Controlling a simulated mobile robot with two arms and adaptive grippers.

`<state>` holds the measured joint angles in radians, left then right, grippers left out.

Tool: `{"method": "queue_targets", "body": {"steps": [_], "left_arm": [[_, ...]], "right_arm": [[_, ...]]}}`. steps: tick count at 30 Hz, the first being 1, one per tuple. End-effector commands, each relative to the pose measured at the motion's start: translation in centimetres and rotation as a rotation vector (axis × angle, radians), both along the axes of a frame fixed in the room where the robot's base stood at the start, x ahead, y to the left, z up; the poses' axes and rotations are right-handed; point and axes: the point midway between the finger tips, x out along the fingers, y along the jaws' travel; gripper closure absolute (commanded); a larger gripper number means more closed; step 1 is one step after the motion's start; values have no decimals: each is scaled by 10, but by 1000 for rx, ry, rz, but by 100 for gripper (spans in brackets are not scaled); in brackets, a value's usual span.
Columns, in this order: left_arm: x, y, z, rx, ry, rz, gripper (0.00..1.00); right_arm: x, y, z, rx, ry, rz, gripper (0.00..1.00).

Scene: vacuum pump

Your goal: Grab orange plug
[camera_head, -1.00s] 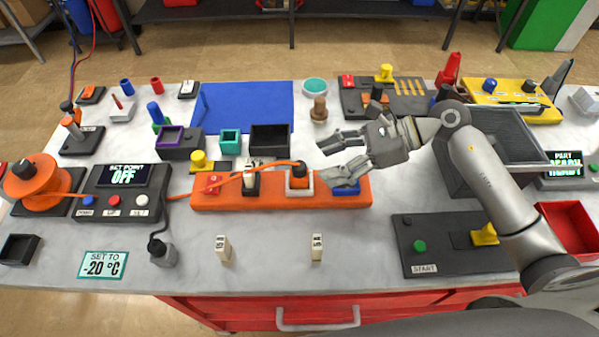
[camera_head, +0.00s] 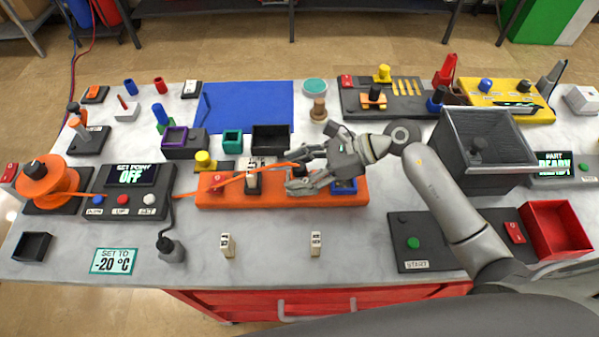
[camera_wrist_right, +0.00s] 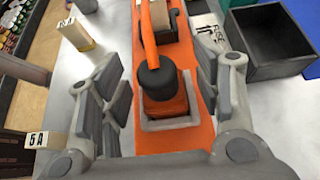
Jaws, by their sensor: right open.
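The orange plug (camera_wrist_right: 165,103) has a black collar (camera_wrist_right: 155,78) and an orange cable rising from it. In the right wrist view it sits in a grey square socket on the orange base (camera_wrist_right: 186,60). My right gripper (camera_wrist_right: 172,92) is open, with one finger on each side of the plug and visible gaps to it. In the head view the right gripper (camera_head: 295,170) covers most of the plug, and the orange base (camera_head: 225,198) runs beneath it. My left gripper is not in view.
The orange cable (camera_head: 245,178) runs left to an orange reel (camera_head: 45,182). A black box (camera_head: 270,138) stands just behind the base.

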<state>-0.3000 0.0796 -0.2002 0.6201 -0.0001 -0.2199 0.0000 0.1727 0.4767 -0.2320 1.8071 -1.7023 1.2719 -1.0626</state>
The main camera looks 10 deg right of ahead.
Motion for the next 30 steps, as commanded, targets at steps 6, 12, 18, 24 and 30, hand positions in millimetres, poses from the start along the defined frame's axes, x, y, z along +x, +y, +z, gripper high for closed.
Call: {"method": "queue_targets", "body": {"steps": [6, 12, 18, 24, 30], "left_arm": [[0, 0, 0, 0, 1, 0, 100], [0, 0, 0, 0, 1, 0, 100], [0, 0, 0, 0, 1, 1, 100], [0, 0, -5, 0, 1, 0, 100], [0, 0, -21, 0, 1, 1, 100]], "right_arm": [[0, 0, 0, 0, 0, 0, 67], [0, 0, 0, 0, 0, 0, 92], [0, 0, 1, 1, -1, 0, 92], [1, 0, 6, 0, -4, 1, 92], [1, -1, 26, -2, -9, 2, 92]]}}
